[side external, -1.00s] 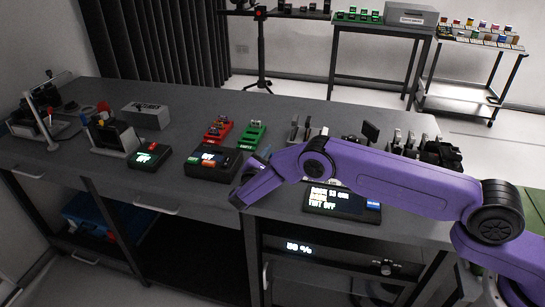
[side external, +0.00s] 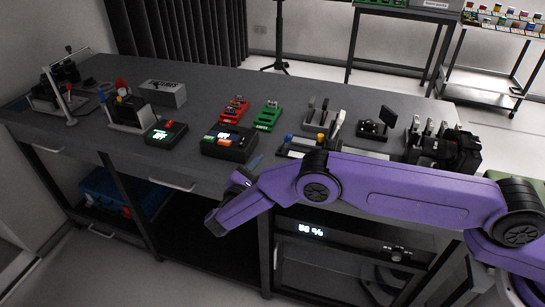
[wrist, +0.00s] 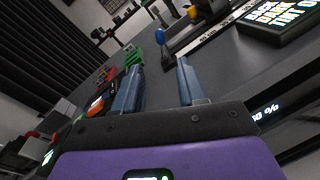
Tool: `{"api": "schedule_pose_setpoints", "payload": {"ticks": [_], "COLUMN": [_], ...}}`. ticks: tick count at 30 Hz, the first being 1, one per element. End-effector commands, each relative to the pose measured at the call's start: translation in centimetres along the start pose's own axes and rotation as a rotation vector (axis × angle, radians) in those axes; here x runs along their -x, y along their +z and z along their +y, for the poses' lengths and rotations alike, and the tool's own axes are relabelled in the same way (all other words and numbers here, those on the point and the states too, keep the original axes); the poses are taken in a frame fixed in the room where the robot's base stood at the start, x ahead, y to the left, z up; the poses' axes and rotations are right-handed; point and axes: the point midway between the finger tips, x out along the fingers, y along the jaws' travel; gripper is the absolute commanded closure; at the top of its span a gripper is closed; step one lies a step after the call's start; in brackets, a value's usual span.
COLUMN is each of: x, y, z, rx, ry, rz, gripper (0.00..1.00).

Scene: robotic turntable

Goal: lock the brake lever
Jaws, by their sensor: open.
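My gripper (wrist: 160,68) is open and empty, with two blue fingers apart in the wrist view. In the side external view a blue finger (side external: 255,163) shows near the bench's front edge, right of a dark control box (side external: 230,144). A blue-knobbed lever (wrist: 160,37) stands beyond the fingertips in the wrist view, apart from them. The same blue knob (side external: 289,137) and a yellow knob (side external: 320,137) show on a low base in the side external view. My arm partly covers that base. I cannot tell which lever is the brake lever.
Red (side external: 234,110) and green (side external: 267,116) racks stand behind the control box. A lit display (wrist: 278,20) shows in the wrist view. Lever devices (side external: 130,110) stand at left, and black equipment (side external: 445,148) at right. The front bench edge is close to my gripper.

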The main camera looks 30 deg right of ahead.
Motion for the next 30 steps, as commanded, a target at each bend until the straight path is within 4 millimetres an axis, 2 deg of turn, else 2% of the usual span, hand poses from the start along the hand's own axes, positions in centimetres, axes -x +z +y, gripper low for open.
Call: {"api": "schedule_pose_setpoints", "payload": {"ticks": [6,23,26,30], "x": [1.8,1.9,1.8,1.4], "y": [0.0,0.0,0.4,2.2], "z": [0.0,0.0,0.2,0.5], "rx": [0.000,0.000,-0.005,-0.027], "ry": [0.000,-0.001,-0.010,-0.061], "rz": [0.000,0.000,0.014,0.083], "gripper": [0.60,0.60,0.60,0.60]}}
